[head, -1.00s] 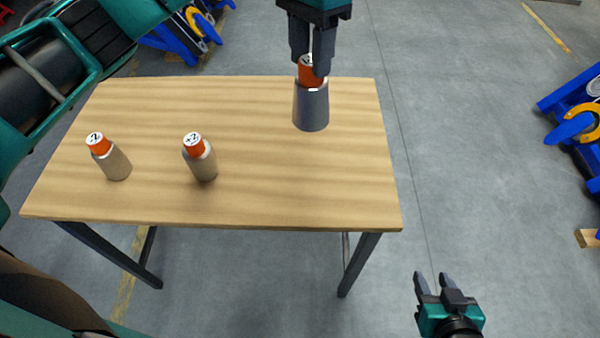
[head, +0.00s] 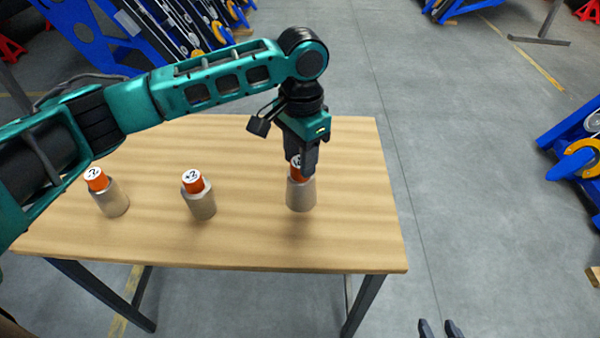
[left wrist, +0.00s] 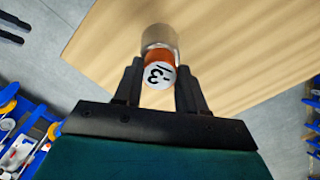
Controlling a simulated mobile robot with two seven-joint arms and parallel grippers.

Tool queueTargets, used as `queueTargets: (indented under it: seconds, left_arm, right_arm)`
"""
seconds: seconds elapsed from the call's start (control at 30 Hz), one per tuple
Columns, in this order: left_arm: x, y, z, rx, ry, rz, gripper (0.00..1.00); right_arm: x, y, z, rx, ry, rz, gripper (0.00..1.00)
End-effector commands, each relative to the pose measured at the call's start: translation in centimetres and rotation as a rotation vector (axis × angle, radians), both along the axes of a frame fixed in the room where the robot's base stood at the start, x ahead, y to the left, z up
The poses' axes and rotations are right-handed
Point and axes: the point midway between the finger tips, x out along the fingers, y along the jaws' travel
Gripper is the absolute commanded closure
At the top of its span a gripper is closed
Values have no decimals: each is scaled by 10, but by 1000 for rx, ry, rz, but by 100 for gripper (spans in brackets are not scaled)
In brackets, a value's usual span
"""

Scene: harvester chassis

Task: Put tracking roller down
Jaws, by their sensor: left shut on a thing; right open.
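My left gripper (head: 301,165) is shut on the orange top of a tracking roller (head: 300,197). The roller has a grey-tan body and is upright over the right part of the wooden table (head: 250,245). I cannot tell whether its base touches the tabletop. In the left wrist view, the held roller (left wrist: 158,56) shows a white label marked with a 3 between the fingers. Two similar rollers stand apart on the table: one marked +2 (head: 200,202) near the middle and one marked -2 (head: 111,198) at the left. My right gripper (head: 440,329) is open and empty at the bottom edge, partly cut off.
The tabletop is clear between the held roller and the +2 roller, and to its right up to the edge. Blue racks (head: 578,150) stand on the floor at the right, and more blue equipment (head: 95,35) stands behind the table.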

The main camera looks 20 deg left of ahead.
Motion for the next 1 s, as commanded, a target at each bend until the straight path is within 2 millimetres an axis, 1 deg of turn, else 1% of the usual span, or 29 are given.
queueTargets:
  seconds: [0.03,0.1,0.2,0.3,0.57,0.6,0.83,0.87,1.0]
  left_arm:
    - [-1,0,-11,1,3,0,100]
    - [-1,0,-24,0,2,0,100]
    - [0,0,-38,1,1,0,100]
    - [0,0,-44,0,0,-1,100]
    - [0,0,-45,-1,-1,-1,100]
    - [0,0,-46,1,1,-1,58]
    - [0,0,-46,1,1,-1,36]
    - [0,0,-46,1,1,-1,34]
    - [0,0,-46,1,1,-1,34]
  right_arm:
    - [0,0,-3,0,0,0,57]
    - [0,0,-4,0,0,0,57]
    - [0,0,-6,0,0,0,57]
    - [0,0,-7,0,0,0,57]
    - [0,0,-6,0,0,0,57]
    - [0,0,-6,0,0,0,57]
    - [0,0,-6,0,0,0,57]
    - [0,0,-6,0,0,0,57]
    - [0,0,-6,0,0,0,57]
